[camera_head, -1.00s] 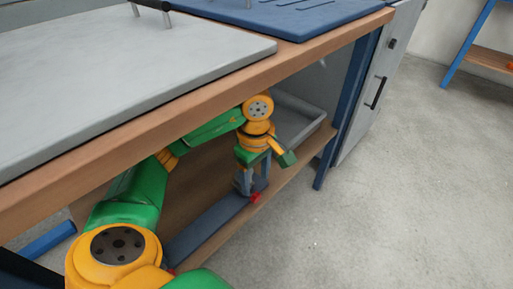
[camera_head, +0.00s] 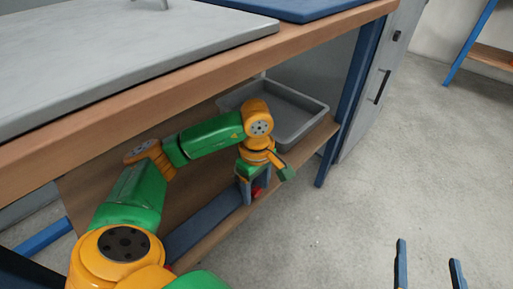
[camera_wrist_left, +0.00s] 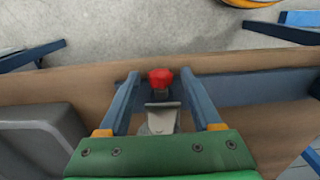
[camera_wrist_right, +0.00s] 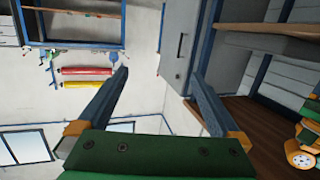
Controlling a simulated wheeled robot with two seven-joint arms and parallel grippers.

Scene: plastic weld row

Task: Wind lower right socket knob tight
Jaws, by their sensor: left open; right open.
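A red knob (camera_wrist_left: 160,77) sits at the outer edge of the brown lower shelf, on a small grey fitting (camera_wrist_left: 160,118). The knob also shows partly in the head view (camera_head: 257,192). My left gripper (camera_head: 253,190) reaches under the bench and points down at it. In the left wrist view the fingers are open, one on each side of the knob, with a visible gap on both sides. My right gripper (camera_head: 428,266) is open and empty at the lower right of the head view, away from the bench. Its open fingers also fill the right wrist view (camera_wrist_right: 158,85).
A grey tray (camera_head: 318,112) stands on the shelf behind my left gripper. A dark blue strip (camera_head: 205,227) runs along the shelf. The bench top (camera_head: 180,93) overhangs my left arm, and a blue leg (camera_head: 350,95) stands right of it. The floor right is clear.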

